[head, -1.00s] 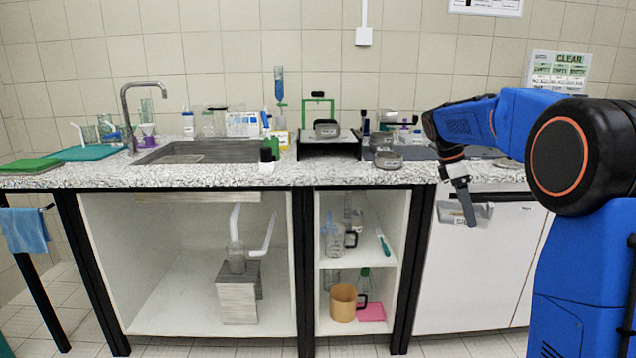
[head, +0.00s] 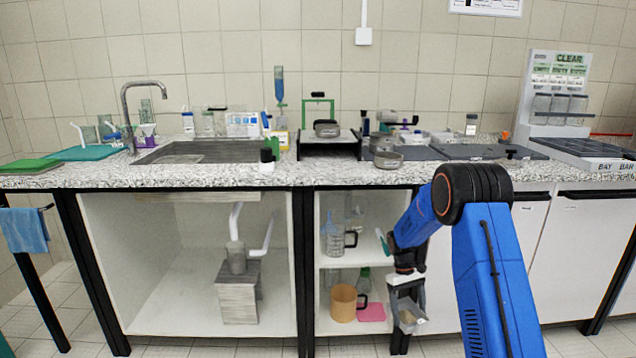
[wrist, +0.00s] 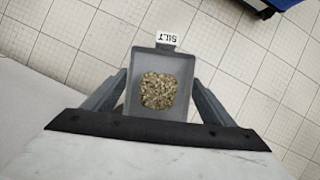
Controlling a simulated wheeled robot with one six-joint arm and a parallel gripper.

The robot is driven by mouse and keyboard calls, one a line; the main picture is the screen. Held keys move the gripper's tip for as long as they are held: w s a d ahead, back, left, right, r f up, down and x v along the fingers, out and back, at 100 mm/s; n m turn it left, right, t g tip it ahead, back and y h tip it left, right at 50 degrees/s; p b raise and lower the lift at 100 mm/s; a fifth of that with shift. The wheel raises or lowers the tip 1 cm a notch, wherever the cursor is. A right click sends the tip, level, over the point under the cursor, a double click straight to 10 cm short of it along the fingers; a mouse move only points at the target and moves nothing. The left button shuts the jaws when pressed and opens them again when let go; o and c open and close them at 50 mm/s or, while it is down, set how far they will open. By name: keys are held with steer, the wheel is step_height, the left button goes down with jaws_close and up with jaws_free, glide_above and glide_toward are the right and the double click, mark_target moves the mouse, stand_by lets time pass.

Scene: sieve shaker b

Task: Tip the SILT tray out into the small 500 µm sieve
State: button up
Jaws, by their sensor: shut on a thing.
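My gripper (head: 408,288) is shut on the SILT tray (head: 412,318), a small grey tray, low in front of the cabinets and below the counter's front edge. In the wrist view the tray (wrist: 140,101) sits between the two fingers of my gripper (wrist: 160,92), its white SILT label at the far end. A pile of brownish grains (wrist: 159,91) lies in it. A small round metal sieve (head: 388,159) stands on the counter above and left of the tray. Another round metal pan or sieve (head: 327,129) sits on the black-framed device. No size marking is readable on either.
The speckled counter (head: 230,178) overhangs open shelves (head: 345,262) left of my gripper, with a jug and a tan mug. Dark flat mats (head: 465,151) lie right of the small sieve. A rack with jars (head: 560,105) stands far right.

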steer(key=s+a+f+m, duration=0.1)
steer(key=s+f+m, duration=0.1)
steer(key=f, duration=0.4)
steer(key=s+a+f+m+y, duration=0.1)
steer(key=s+a+f+m, duration=0.1)
steer(key=f, duration=0.5)
steer(key=shift+s+y, duration=0.15)
steer(key=shift+y, duration=0.15)
steer(key=shift+d, duration=0.1)
